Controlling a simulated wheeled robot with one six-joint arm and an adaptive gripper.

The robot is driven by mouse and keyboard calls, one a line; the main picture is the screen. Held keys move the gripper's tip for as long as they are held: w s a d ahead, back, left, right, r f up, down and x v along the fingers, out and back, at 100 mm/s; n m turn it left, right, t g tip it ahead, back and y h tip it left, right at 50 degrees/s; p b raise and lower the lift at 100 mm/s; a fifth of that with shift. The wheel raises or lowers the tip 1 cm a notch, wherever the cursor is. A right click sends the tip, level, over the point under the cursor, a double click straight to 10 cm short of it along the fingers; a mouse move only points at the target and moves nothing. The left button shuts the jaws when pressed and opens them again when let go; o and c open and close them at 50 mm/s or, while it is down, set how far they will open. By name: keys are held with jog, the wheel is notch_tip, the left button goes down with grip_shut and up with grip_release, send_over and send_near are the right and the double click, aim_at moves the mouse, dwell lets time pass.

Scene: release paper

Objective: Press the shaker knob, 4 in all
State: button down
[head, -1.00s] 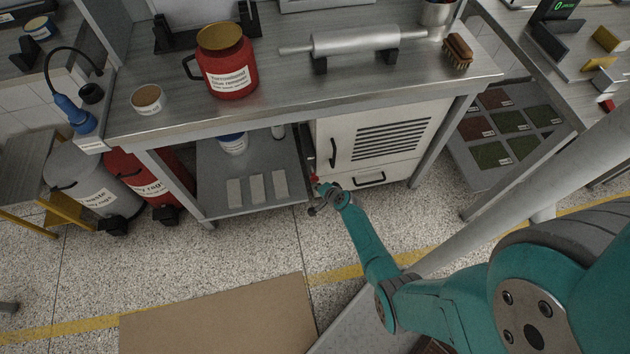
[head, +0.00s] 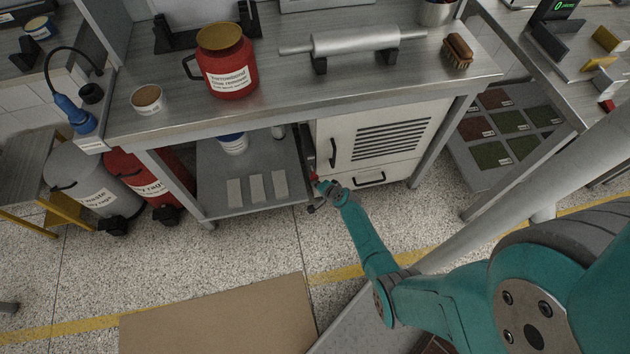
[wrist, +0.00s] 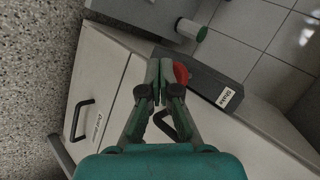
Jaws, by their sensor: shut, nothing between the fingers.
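The shaker is a dark grey box (wrist: 212,80) with a white label, on the side of the pale cabinet in the wrist view. Its round red knob (wrist: 181,73) sticks out near the left end of the box. The knob is a small red spot in the head view (head: 313,177). My gripper (wrist: 161,66) is shut and empty, with its fingertips just left of the knob. I cannot tell whether they touch it. In the head view my gripper (head: 322,187) is low beside the cabinet's left edge, partly hidden by my wrist.
The white cabinet (head: 398,120) has black handles and stands under the workbench (head: 290,95). A grey lower shelf (head: 210,180) lies left of my gripper. A white bottle with a green cap (wrist: 192,29) is beyond the shaker. Open floor (head: 240,250) lies in front.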

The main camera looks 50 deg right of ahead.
jog(key=shift+w+d+r, duration=0.1)
jog(key=shift+w+d, duration=0.55)
jog(key=shift+w, duration=0.3)
dwell(1.1)
jog(key=shift+s, duration=0.15)
jog(key=shift+s+a, duration=0.55)
jog(key=shift+s, duration=0.2)
jog(key=shift+s+a, duration=0.55)
jog(key=shift+s, duration=0.2)
jog(key=shift+s+a, duration=0.1)
jog(key=shift+s+a, duration=0.65)
jog(key=shift+s, duration=0.35)
jog(key=shift+s+a, duration=0.65)
jog(key=shift+s, duration=0.35)
jog(key=shift+a, duration=0.1)
